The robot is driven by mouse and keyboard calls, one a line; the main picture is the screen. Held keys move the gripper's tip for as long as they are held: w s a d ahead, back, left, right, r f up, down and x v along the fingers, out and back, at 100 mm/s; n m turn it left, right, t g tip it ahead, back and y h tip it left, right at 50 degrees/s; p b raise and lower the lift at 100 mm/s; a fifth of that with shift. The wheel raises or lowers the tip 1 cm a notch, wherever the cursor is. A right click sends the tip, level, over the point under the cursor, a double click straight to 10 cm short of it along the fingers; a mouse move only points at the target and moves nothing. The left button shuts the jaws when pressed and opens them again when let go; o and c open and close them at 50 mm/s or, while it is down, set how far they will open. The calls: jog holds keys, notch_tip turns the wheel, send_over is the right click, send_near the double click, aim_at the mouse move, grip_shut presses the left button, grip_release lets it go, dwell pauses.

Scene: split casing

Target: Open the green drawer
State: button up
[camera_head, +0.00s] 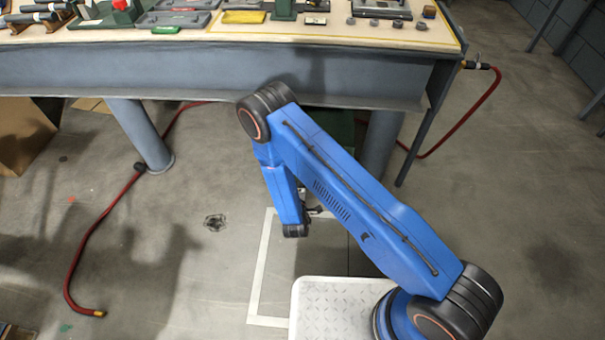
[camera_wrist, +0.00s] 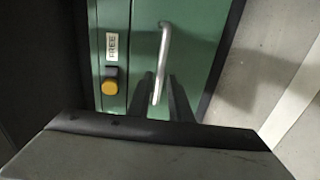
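The green drawer front (camera_wrist: 200,40) fills the middle of the wrist view, with a silver bar handle (camera_wrist: 165,48) on it. My gripper (camera_wrist: 162,78) has its two dark fingers pointing at the front and apart, one on each side of the handle's lower part. I see gaps between the fingers and the bar; whether the bar is deep between them I cannot tell. In the head view only a piece of dark green cabinet (camera_head: 338,128) shows under the workbench, mostly hidden by my blue arm. My gripper is mostly hidden there too. The drawer looks shut.
A "FREE" label (camera_wrist: 111,46) and a yellow button (camera_wrist: 109,88) sit left of the handle. The workbench (camera_head: 200,68) with tools on top overhangs the area, with a leg (camera_head: 140,135) at left. A red hose (camera_head: 90,235) lies on the floor.

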jog(key=shift+x, duration=2.15)
grip_shut()
